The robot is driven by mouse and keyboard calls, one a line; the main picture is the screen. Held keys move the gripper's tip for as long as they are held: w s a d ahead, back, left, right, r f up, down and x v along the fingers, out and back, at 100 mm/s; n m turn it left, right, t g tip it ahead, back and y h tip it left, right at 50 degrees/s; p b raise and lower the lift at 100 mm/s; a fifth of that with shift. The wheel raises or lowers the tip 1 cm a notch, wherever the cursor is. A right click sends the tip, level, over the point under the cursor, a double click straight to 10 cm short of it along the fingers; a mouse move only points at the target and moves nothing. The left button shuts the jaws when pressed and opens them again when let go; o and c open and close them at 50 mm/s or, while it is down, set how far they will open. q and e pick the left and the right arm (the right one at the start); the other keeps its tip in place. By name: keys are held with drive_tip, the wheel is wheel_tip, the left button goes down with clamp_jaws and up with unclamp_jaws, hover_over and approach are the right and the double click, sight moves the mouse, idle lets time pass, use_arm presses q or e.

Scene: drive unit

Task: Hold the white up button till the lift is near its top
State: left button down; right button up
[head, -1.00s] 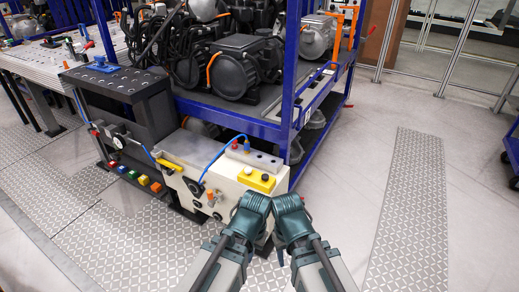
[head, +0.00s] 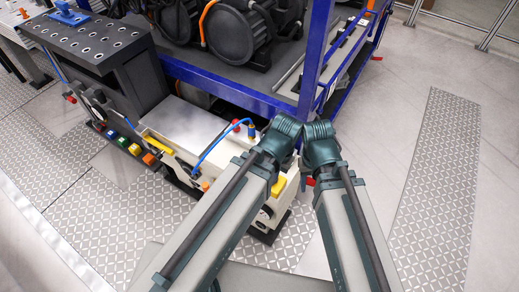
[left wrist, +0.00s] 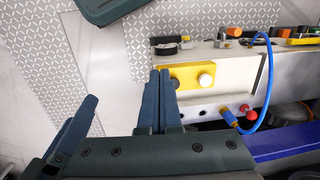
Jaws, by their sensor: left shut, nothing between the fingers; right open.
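The white button (left wrist: 205,80) is a round knob on a yellow box (left wrist: 184,76) fixed to the off-white machine. In the head view only parts of the yellow box (head: 279,186) show, and the button is hidden behind my left wrist. My left gripper (left wrist: 160,73) is shut and empty. In the left wrist view its tips overlap the yellow box to the left of the button; a gap shows beside the button. My right gripper (head: 320,150) hangs beside the left; its fingers are mostly hidden. I cannot tell which part is the lift.
A dark perforated block (head: 88,38) stands at the left. Colored buttons (head: 129,145) line the machine's front. A blue hose (left wrist: 266,90) loops near the yellow box. A blue rack (head: 316,60) with dark motors stands behind. The floor at right is clear.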

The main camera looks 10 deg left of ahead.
use_arm(q)
drive_tip(key=shift+w, duration=0.35)
use_arm(e)
drive_tip(key=shift+w, duration=0.3)
use_arm(q)
drive_tip(key=w+a+f+n+b, duration=0.1)
drive_tip(key=w+a+n, duration=0.3)
drive_tip(key=w+n, duration=0.3)
drive_tip(key=w+a+f+n+h+b, duration=0.1)
drive_tip(key=w+a+n, duration=0.4)
drive_tip(key=n, duration=0.5)
drive_tip(key=shift+w+f+n+b, duration=0.4)
drive_tip(key=shift+w+f+b, duration=0.25)
drive_tip(key=shift+w, duration=0.6)
use_arm(e)
wheel_tip(320, 180, down, 3)
drive_tip(key=shift+f, duration=0.1)
